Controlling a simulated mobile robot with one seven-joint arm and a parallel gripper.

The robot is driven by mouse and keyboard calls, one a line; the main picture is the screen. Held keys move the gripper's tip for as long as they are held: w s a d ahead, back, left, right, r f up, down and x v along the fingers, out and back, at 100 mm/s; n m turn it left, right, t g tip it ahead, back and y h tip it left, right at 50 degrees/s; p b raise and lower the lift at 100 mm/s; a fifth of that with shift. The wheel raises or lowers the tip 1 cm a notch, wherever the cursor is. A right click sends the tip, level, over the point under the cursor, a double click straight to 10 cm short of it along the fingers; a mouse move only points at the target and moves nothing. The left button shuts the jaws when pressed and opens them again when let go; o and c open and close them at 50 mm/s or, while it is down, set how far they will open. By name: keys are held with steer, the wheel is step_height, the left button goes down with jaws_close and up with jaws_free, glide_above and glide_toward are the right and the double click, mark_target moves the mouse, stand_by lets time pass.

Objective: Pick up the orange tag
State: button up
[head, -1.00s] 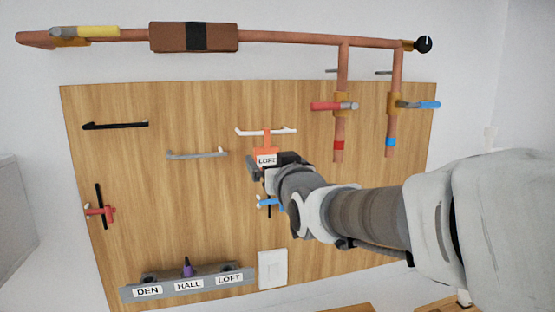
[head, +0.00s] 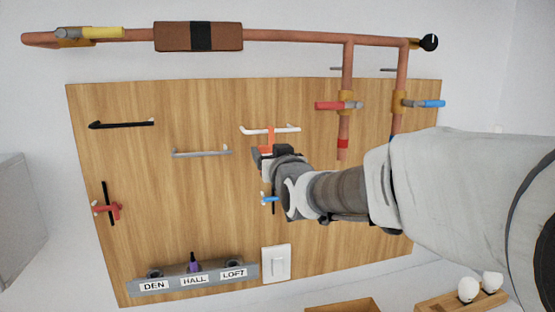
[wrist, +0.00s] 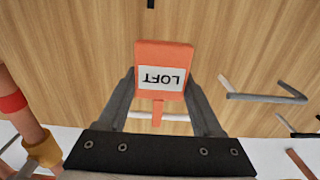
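The orange tag (wrist: 164,52) has a white label reading LOFT, upside down in the wrist view. In the head view it (head: 268,137) hangs at the white hook (head: 285,129), and my gripper hides most of its lower part. In the wrist view its narrow stem lies across the white bar. My gripper (wrist: 161,80) has one finger along each side edge of the tag, the tips right at the edges. I cannot tell whether the fingers press on it. The gripper (head: 264,160) also shows in the head view.
A black hook (head: 122,124) and a grey hook (head: 202,153) are on the wooden board (head: 150,200). Copper pipes with a red-handled valve (head: 335,105) are on the right. A DEN/HALL/LOFT rail (head: 195,278) and a white switch (head: 276,264) are below.

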steer(key=c, duration=0.6)
steer(key=shift+c, duration=0.2)
